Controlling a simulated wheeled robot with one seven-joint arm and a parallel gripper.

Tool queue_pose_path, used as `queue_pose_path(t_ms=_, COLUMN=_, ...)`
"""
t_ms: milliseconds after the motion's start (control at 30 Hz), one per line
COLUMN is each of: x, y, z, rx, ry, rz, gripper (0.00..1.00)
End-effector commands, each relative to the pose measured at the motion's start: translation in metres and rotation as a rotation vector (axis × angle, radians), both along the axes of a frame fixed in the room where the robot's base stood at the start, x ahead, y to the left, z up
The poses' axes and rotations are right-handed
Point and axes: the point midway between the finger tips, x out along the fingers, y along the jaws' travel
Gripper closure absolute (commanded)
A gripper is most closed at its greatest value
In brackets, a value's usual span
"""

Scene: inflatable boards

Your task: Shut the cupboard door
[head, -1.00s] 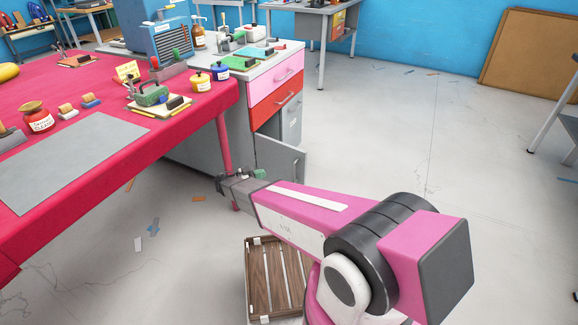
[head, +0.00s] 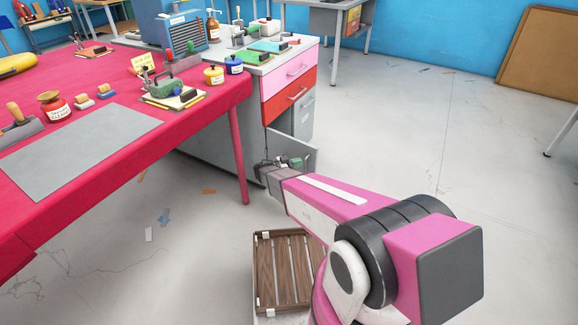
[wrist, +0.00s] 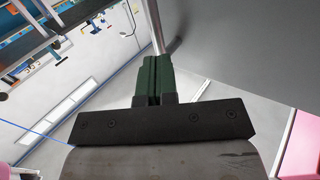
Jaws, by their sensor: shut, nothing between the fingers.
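The cupboard is the grey cabinet (head: 222,152) under the right end of the bench, with a pink and a red drawer above its door. Its grey door (head: 309,156) stands open, swung out to the right. My gripper (head: 296,162) is in front of the door in the head view and hides part of it. In the wrist view its green fingers (wrist: 154,65) are together and empty. A broad grey panel (wrist: 245,45) lies close to their right; I cannot tell whether they touch it.
A red-covered table (head: 200,108) is at the left, with its leg (head: 238,150) near my gripper.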

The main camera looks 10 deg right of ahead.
Motion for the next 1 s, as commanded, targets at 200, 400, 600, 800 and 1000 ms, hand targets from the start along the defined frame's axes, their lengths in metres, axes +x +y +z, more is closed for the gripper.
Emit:
queue_pose_path(t_ms=200, x=0.002, y=-0.009, z=0.0, rx=0.0, ry=0.0, rz=0.001, gripper=1.0)
queue_pose_path(t_ms=400, x=0.003, y=-0.01, z=0.0, rx=0.0, ry=0.0, rz=0.001, gripper=1.0)
queue_pose_path(t_ms=600, x=0.003, y=-0.011, z=0.0, rx=-0.001, ry=0.0, rz=0.006, gripper=1.0)
queue_pose_path(t_ms=800, x=0.011, y=-0.024, z=0.0, rx=0.0, ry=0.001, rz=0.058, gripper=1.0)
queue_pose_path(t_ms=1000, x=0.032, y=-0.049, z=0.0, rx=-0.001, ry=0.002, rz=0.183, gripper=1.0)
